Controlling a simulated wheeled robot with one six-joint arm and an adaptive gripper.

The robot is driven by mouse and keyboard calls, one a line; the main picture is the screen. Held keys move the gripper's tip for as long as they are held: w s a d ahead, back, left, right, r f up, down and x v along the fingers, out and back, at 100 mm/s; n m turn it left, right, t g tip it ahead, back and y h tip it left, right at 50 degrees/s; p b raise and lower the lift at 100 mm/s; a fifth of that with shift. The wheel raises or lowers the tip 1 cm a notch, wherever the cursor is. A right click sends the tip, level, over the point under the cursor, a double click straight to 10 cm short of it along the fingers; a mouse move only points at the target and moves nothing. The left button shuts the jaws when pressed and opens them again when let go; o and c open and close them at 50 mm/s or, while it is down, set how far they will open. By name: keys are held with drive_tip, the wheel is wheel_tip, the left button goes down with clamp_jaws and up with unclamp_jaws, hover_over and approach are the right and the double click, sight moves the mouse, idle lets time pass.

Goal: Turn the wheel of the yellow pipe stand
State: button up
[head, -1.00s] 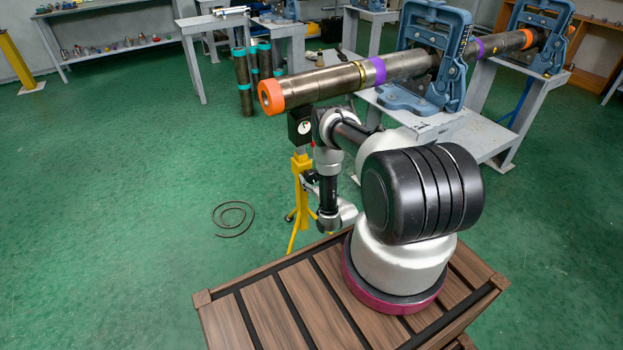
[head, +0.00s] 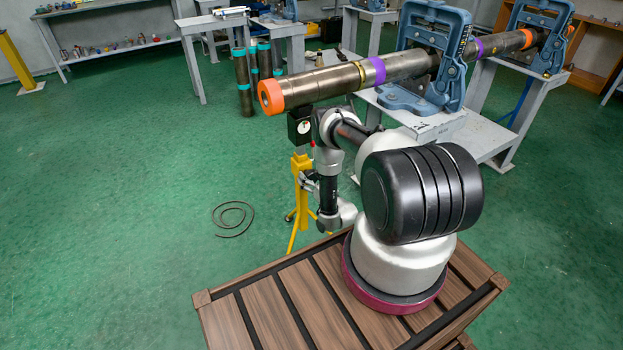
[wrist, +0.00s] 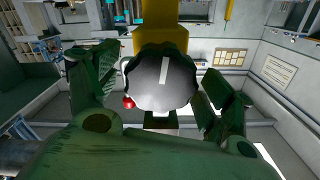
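The yellow pipe stand (head: 301,163) stands in front of my base, under the orange-capped end of the long pipe (head: 325,80). In the wrist view, its dark round wheel (wrist: 161,80) with a scalloped rim and a white, near-upright mark fills the centre, in front of the yellow post (wrist: 160,40). My gripper (wrist: 160,88) has one green-looking finger on each side of the wheel. The fingers look spread, with a narrow gap at the left; contact at the right rim cannot be told. In the head view, my arm partly hides the stand, and the wheel cannot be made out.
A blue pipe vise (head: 428,55) on a grey table (head: 440,127) holds the pipe; another vise (head: 540,35) stands farther back. Several pipes (head: 250,80) stand upright on the floor. A coiled cable (head: 233,219) lies on the green floor, which is otherwise clear at the left.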

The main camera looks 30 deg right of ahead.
drive_tip(key=s, duration=1.2)
drive_tip(key=shift+d, duration=0.2)
